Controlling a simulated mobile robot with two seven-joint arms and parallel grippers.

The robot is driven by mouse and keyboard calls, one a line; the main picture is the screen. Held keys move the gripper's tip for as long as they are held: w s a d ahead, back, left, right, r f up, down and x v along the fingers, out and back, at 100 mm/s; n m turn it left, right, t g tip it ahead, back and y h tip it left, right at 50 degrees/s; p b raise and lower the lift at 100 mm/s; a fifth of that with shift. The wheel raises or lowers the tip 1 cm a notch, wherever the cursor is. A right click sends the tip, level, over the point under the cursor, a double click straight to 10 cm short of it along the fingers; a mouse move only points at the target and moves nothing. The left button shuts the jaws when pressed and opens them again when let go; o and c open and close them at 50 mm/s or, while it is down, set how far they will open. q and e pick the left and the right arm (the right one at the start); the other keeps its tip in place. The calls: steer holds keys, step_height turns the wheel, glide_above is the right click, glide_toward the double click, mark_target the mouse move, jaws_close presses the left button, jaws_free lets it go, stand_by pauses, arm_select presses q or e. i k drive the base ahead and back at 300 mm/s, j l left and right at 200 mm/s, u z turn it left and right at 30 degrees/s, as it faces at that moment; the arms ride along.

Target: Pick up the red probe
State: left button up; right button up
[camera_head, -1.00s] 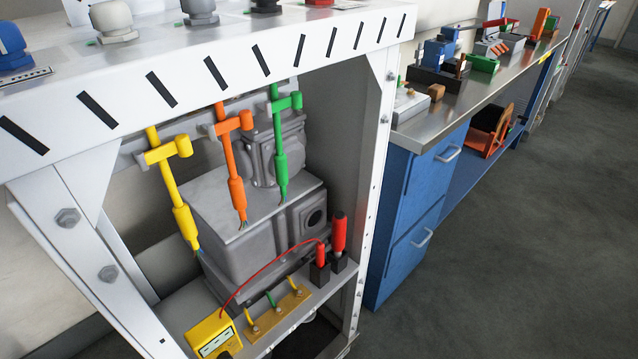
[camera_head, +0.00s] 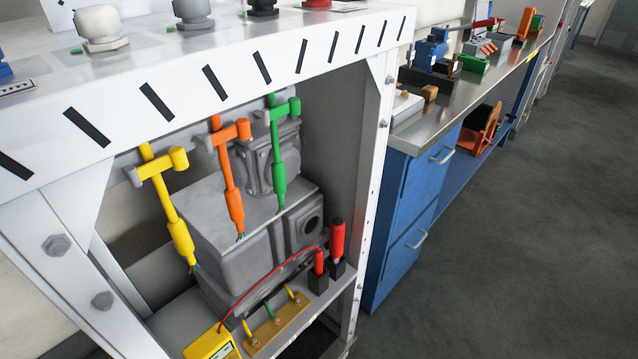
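A red probe (camera_head: 319,262) stands upright in a small black holder (camera_head: 318,283) on the lower shelf of the white frame. A thin red wire (camera_head: 262,280) runs from its top to a yellow meter (camera_head: 212,345) at the bottom edge of the view. A taller red handle (camera_head: 337,238) stands in a second black holder (camera_head: 337,266) just behind and to the right. The lower ends of both red things are hidden in the holders. Neither of my grippers is in view.
Yellow (camera_head: 172,212), orange (camera_head: 232,185) and green (camera_head: 277,160) cables hang before a grey housing (camera_head: 235,235). A terminal strip (camera_head: 277,325) lies left of the holders. The white frame's right post (camera_head: 372,170) stands close by. A blue cabinet (camera_head: 412,210) is right; the floor beyond is clear.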

mark_target(318, 257)
steer(key=k+j+z, duration=0.2)
steer(key=j, duration=0.15)
steer(key=j+z, duration=0.2)
steer(key=j, duration=0.15)
steer(key=k, duration=0.45)
steer(key=i+l, duration=0.25)
steer(key=i+l+u, duration=0.15)
steer(key=l, duration=0.35)
steer(key=i+l, duration=0.35)
steer(key=i+l+u, duration=0.1)
steer(key=i+l, duration=0.15)
steer(key=l, duration=0.15)
steer(key=i+l, duration=0.25)
steer(key=l, duration=0.2)
steer(key=j+u, duration=0.05)
